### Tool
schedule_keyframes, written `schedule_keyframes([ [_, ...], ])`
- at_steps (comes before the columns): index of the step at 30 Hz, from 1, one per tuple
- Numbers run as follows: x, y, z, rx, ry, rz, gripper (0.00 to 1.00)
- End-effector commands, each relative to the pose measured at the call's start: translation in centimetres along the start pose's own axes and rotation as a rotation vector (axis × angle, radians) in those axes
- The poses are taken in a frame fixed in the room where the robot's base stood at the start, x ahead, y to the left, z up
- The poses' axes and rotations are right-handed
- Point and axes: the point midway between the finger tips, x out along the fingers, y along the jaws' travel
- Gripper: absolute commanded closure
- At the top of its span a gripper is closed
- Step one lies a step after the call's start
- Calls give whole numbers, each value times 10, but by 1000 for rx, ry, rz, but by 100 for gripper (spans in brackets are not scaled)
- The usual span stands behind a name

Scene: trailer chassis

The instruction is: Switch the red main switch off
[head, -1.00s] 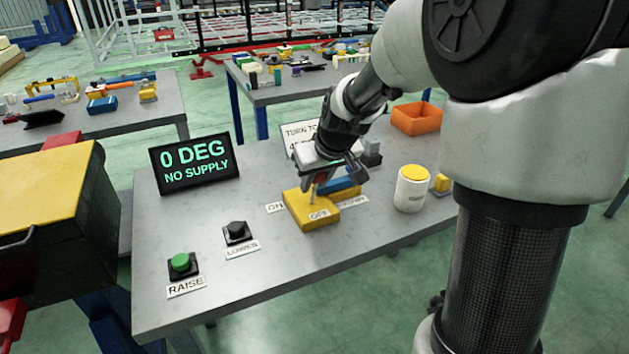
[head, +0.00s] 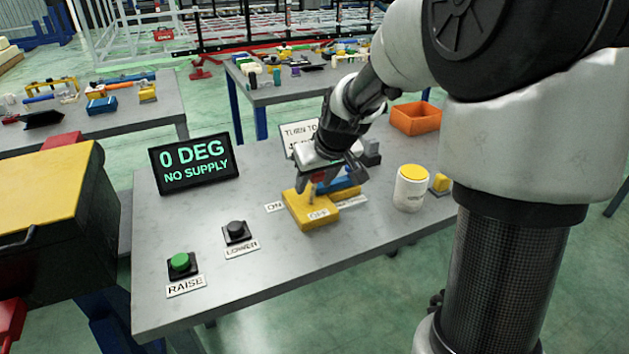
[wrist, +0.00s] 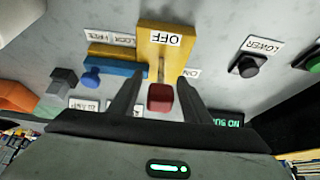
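The main switch is a yellow block (head: 311,211) on the bench, with labels ON at its left and OFF on its front. Its lever carries a red knob (wrist: 161,97), which sits between my two dark fingers in the wrist view. My gripper (wrist: 159,80) is open, with a gap between each finger and the knob. In the head view my gripper (head: 316,184) is over the back of the yellow block and hides most of the knob. The lever's lower part shows as a pale rod.
A blue handle (head: 338,189) lies right behind the switch. A white, yellow-topped can (head: 411,188) stands to the right. A black button (head: 236,232) and green button (head: 180,264) are at the left. A display (head: 194,163) reads 0 DEG, NO SUPPLY.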

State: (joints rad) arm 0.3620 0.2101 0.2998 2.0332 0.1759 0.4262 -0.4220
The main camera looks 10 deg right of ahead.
Motion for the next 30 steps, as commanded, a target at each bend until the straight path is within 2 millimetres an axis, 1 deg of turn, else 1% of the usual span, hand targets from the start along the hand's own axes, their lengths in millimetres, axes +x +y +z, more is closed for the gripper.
schedule_keyframes([
  [5, -2, 0, -1, 0, 2, 0, 56],
  [8, -11, 0, -2, 0, 3, 1, 56],
  [11, -29, 0, -4, 0, 4, 2, 56],
  [18, -88, 1, -5, 1, 5, 3, 56],
  [24, -134, 0, -4, 0, 3, 3, 56],
  [27, -152, 0, -2, 1, 2, 1, 56],
  [30, -164, 0, -2, 0, 2, 1, 56],
])
